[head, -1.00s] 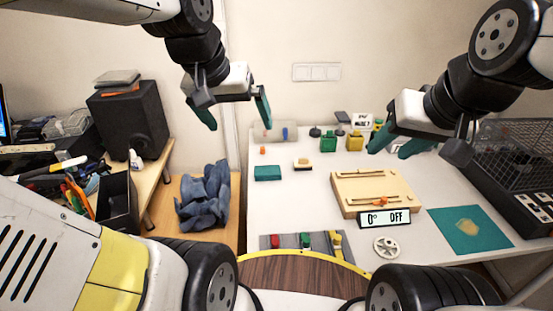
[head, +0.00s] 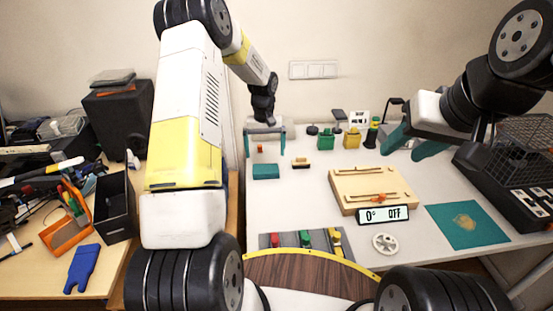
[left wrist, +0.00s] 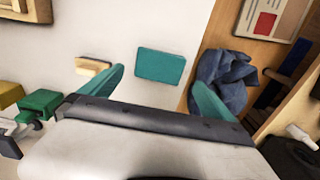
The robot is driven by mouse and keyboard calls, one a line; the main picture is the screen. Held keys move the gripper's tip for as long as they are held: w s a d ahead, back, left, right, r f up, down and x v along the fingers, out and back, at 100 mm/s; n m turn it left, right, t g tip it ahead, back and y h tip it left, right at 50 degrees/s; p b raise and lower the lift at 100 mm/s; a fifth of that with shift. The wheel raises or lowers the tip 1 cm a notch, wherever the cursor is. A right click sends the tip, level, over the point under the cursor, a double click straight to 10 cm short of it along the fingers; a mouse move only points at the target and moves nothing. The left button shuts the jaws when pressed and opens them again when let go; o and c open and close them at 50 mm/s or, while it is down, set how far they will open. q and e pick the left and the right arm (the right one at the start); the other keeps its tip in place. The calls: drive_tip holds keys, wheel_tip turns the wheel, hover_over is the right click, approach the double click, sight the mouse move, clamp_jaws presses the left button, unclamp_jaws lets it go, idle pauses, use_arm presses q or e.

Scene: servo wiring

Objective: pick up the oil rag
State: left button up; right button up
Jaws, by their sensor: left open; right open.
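My left gripper (head: 265,140) is open and empty over the back left of the table, pointing down. In the left wrist view its fingers (left wrist: 160,88) stand apart, with the blue cloth beyond the right one. My right gripper (head: 412,146) is open and empty above the back right.
A teal block (head: 266,171) and a small brush (head: 301,162) lie at the table's left. A wooden board (head: 372,188) and a display reading "0° OFF" (head: 383,215) stand in the middle. A wire basket (head: 522,140) is at the right edge.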

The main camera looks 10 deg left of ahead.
sight(266, 168)
use_arm(q)
drive_tip(key=f, duration=0.8)
drive_tip(key=shift+w+f, duration=0.35)
drive_tip(key=shift+f, duration=0.05)
drive_tip(key=c, duration=1.2)
drive_tip(key=shift+r, duration=0.1)
drive_tip(key=shift+r, duration=0.55)
wheel_tip(266, 168, up, 2)
drive_tip(key=shift+r, duration=0.2)
drive_tip(key=s+d, duration=0.1)
drive_tip(key=s, duration=0.4)
drive_tip(key=s+d+r, duration=0.1)
drive_tip(key=s+d, duration=0.1)
drive_tip(key=s, duration=0.3)
drive_tip(key=s+d, duration=0.1)
drive_tip(key=s, duration=0.4)
drive_tip(key=shift+s+d+r, duration=0.15)
drive_tip(key=shift+s+r, duration=0.05)
drive_tip(key=shift+s, duration=0.05)
